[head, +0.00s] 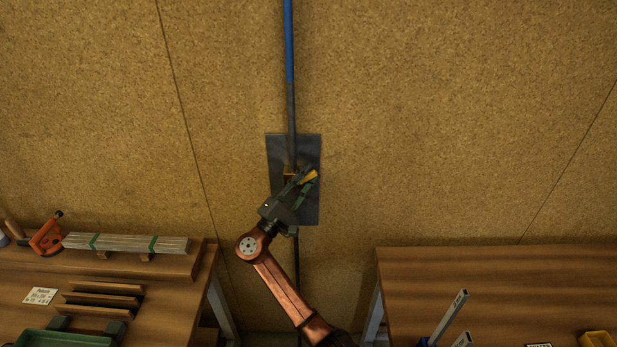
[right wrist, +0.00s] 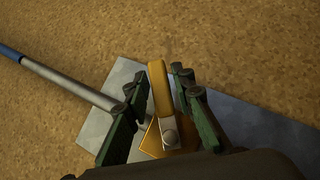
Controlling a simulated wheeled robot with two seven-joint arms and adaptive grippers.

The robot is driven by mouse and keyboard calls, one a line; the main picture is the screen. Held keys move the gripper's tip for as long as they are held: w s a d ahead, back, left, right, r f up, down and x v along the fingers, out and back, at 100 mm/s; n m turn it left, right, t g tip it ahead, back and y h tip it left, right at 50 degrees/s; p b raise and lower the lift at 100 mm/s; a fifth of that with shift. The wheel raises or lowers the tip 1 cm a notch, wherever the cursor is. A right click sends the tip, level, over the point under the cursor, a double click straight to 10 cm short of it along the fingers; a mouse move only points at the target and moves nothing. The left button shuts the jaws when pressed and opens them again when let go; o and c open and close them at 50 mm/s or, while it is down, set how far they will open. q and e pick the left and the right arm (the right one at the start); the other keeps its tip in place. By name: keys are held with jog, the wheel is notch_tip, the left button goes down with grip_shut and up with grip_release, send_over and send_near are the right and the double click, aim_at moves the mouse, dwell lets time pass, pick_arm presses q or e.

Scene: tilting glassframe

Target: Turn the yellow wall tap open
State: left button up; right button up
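The yellow wall tap (head: 290,171) is on a grey plate (head: 308,143) fixed to the wall, in line with a vertical pipe. Its yellow lever (right wrist: 159,88) shows clearly in the right wrist view, with a pale bolt head at its base. In the head view the lever slants up to the right. My right gripper (head: 304,181) is at the tap, with its green fingers (right wrist: 156,84) open on either side of the lever. A gap shows on the left finger's side; the right finger is closer, and contact cannot be told. My left gripper is in neither view.
A blue pipe (head: 288,40) runs down the wall into the plate. A cluttered wooden bench (head: 185,300) stands at left and another bench (head: 480,275) at right. The wall around the plate is clear.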

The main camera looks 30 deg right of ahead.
jog(key=shift+o, duration=0.8)
jog(key=v, duration=1.2)
jog(key=shift+s+d, duration=0.1)
jog(key=shift+s, duration=0.05)
